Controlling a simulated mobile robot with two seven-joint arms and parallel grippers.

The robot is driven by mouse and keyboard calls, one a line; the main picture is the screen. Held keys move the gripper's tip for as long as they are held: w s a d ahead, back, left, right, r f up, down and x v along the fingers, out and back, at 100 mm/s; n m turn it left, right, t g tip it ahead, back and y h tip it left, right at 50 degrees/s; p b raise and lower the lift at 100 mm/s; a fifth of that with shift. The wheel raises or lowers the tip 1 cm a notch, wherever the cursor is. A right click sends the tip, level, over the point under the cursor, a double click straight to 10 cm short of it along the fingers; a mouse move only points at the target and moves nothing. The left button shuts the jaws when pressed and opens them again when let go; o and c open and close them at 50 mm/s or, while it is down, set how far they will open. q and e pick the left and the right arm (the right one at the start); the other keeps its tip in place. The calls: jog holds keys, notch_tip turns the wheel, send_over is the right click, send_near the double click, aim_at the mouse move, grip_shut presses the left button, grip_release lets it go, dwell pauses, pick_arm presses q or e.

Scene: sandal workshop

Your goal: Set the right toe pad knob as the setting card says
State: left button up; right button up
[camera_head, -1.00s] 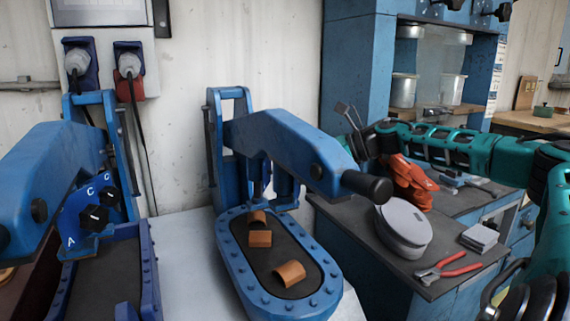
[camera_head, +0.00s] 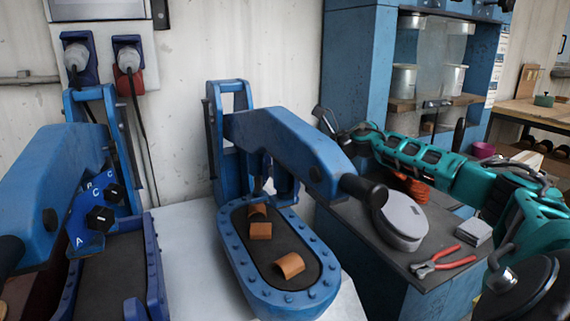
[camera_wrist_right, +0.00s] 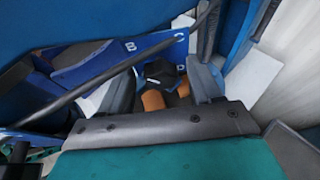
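In the right wrist view a blue dial plate (camera_wrist_right: 122,62) shows the letters B, C and what looks like D. A black knob (camera_wrist_right: 158,70) sits in front of it. My right gripper (camera_wrist_right: 167,84) is open, one grey finger on each side of the knob; I cannot tell whether they touch it. In the head view my right gripper (camera_head: 328,120) is beside the middle blue press (camera_head: 285,140), whose dial is hidden there. Its bed holds brown curved pieces (camera_head: 288,265). The left press has a lettered blue plate (camera_head: 82,238) with black knobs. No setting card is readable. My left gripper is out of view.
The middle press's black handle (camera_head: 364,191) sticks out to the right, close to my right arm. A bench on the right holds a grey round-ended case (camera_head: 402,220), red pliers (camera_head: 444,262) and orange gloves (camera_head: 412,187). The white table between the presses is clear.

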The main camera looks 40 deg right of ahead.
jog(key=c, duration=1)
pick_arm(q)
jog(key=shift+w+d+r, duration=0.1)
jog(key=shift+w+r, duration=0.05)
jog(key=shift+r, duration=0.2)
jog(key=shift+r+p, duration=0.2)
jog(key=shift+p, duration=0.15)
pick_arm(e)
jog(key=shift+r, duration=0.15)
pick_arm(q)
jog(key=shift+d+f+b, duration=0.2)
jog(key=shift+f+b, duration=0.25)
jog(key=shift+b, duration=0.25)
pick_arm(e)
jog(key=m+y, duration=0.2)
jog(key=m, duration=0.2)
jog(key=f+m+y, duration=0.1)
jog(key=m+y, duration=0.2)
jog(key=m, duration=0.1)
jog(key=m+g+y, duration=0.1)
jog(key=m+y, duration=0.1)
jog(key=m, duration=0.3)
jog(key=shift+w+d+f, duration=0.15)
jog(key=shift+w+d, duration=0.1)
jog(key=shift+d, duration=0.15)
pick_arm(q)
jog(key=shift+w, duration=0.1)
pick_arm(e)
jog(key=shift+m+y, duration=0.3)
